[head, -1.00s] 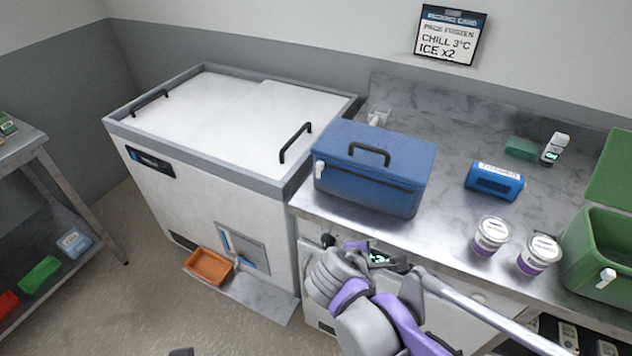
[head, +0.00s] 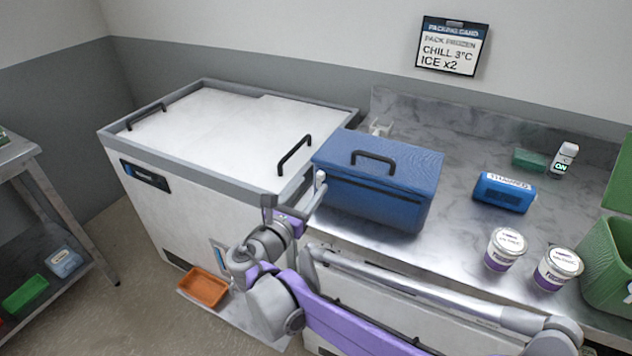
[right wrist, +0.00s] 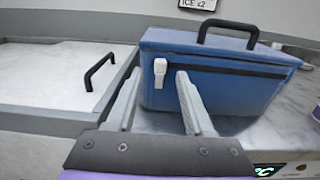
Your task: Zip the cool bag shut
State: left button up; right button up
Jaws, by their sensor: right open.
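The blue cool bag (head: 378,182) stands on the steel counter with its lid down and a black handle on top. A dark zip line (right wrist: 225,68) runs along its front below the lid. The white zip pull (right wrist: 160,71) hangs at the left end of that line; in the head view it shows at the bag's left front corner (head: 320,178). My right gripper (head: 296,203) is open at that corner. In the right wrist view its fingers (right wrist: 158,78) stand either side of the pull, with gaps; contact cannot be told. My left gripper is out of view.
A white chest freezer (head: 215,130) adjoins the counter on the left. Right of the bag are a blue ice pack (head: 504,192), two white tubs (head: 505,250) and a green box (head: 610,262). An orange tray (head: 204,288) lies low in front of the freezer.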

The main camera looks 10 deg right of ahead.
aim_at(319, 177)
jog(key=shift+x, duration=1.75)
grip_shut()
